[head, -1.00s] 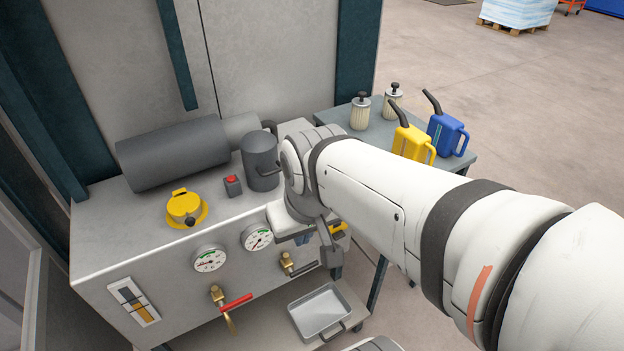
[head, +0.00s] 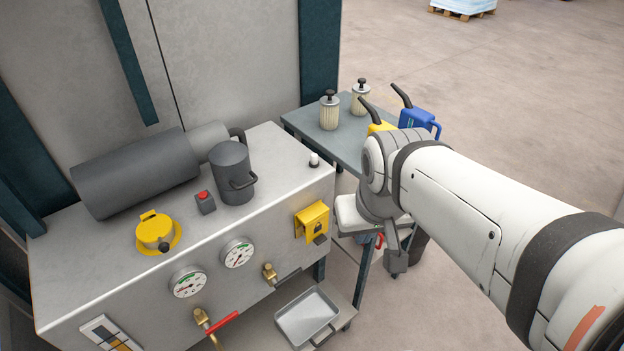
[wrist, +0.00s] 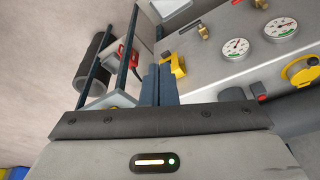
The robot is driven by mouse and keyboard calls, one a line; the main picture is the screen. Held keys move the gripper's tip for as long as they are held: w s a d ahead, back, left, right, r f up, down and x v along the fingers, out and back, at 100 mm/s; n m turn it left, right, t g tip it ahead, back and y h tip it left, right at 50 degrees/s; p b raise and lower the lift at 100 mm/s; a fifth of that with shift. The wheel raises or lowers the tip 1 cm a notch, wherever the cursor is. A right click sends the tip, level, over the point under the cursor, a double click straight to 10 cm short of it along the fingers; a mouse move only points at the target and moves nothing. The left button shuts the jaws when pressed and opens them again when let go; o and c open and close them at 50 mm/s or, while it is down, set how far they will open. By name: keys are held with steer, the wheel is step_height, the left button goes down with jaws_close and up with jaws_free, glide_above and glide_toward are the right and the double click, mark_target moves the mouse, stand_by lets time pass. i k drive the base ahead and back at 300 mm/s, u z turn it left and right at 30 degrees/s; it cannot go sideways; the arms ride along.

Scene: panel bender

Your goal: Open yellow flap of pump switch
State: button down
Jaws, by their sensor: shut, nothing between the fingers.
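The yellow flap (head: 312,219) of the pump switch is on the right end of the cabinet's front face in the head view, with a padlock mark on it and a dark piece at its lower edge. It looks closed over the switch, which I cannot see. The flap also shows in the wrist view (wrist: 178,65), just right of my fingertips. My gripper (wrist: 158,72) is shut and empty, its dark blue fingers side by side. In the head view my gripper (head: 362,238) is right of the flap, apart from it, partly hidden by my wrist.
The grey cabinet (head: 110,285) carries two gauges (head: 238,253), brass valves, a yellow cap (head: 155,233), a red button (head: 204,200) and a dark canister (head: 232,172). A side table (head: 345,145) with filters and cans stands behind my arm. A metal tray (head: 308,318) sits low in front.

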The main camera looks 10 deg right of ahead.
mark_target(315, 231)
steer(key=u, duration=0.2)
steer(key=k, duration=1.2)
steer(key=z, duration=0.8)
steer(key=i, duration=1)
steer(key=z, duration=0.05)
